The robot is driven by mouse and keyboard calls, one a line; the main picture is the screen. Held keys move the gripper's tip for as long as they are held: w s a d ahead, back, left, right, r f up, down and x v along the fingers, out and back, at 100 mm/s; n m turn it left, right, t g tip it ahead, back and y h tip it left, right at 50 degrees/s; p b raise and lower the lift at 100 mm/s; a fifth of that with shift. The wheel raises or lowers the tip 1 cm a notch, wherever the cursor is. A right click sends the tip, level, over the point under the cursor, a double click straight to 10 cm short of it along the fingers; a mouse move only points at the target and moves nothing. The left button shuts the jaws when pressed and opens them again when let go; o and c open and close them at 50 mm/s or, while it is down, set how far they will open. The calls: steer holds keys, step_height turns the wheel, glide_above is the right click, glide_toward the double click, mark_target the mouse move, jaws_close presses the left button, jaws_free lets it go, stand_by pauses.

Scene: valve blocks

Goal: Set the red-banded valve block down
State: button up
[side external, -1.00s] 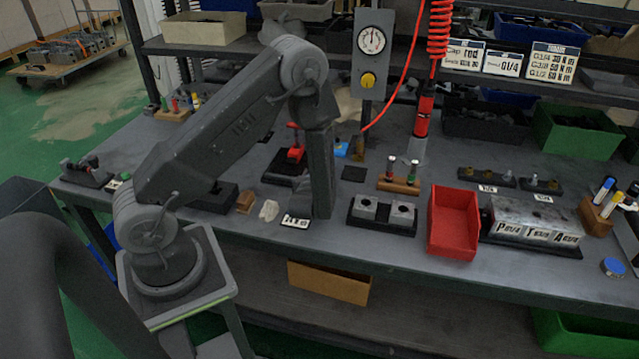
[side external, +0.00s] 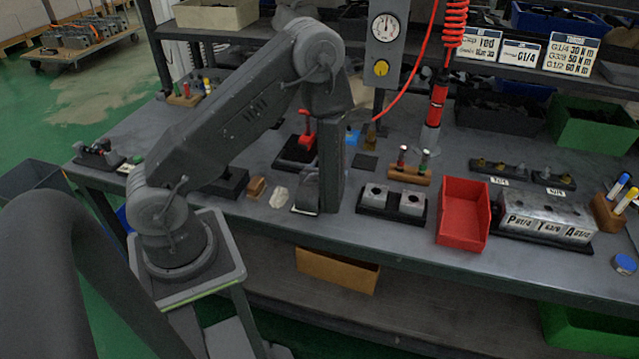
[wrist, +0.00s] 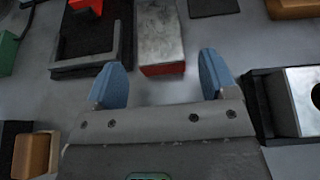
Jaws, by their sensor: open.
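The red-banded valve block (wrist: 160,30) is a silver-grey block with a red band across its near end in the wrist view. It appears to rest on the grey bench. My gripper (wrist: 160,64) is open, its two blue fingertips spread wide. The band end lies near the gap between the tips, and neither tip visibly touches it. In the side view my gripper (side external: 328,205) is low over the bench, its fingers not distinguishable. A grey block shape (side external: 306,188) just left of it looks like the valve block, partly hidden by my arm.
A black base with a red-handled part (side external: 297,150) stands behind. A black tray with two holed grey blocks (side external: 392,204) is close on the right, then a red bin (side external: 463,213). A small brown block (side external: 256,187) lies to the left.

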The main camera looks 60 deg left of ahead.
steer(key=v, duration=1)
steer(key=shift+s+d+r, duration=0.25)
steer(key=shift+s+r, duration=0.05)
steer(key=shift+s, duration=0.1)
steer(key=s+r+n+g, duration=0.8)
steer(key=r+n, duration=0.2)
steer(key=n, duration=0.6)
steer(key=s+d+r+n+t+h, duration=0.2)
steer(key=d+r+n+t+h, duration=0.1)
steer(key=d+r+n+h, duration=0.6)
step_height(320, 180, up, 3)
steer(key=shift+d+r+n+t, duration=0.1)
steer(key=shift+d+n+t, duration=0.4)
steer(key=shift+n, duration=0.3)
steer(key=shift+d+r+h, duration=0.3)
steer(key=shift+r, duration=0.05)
steer(key=shift+c, duration=1.1)
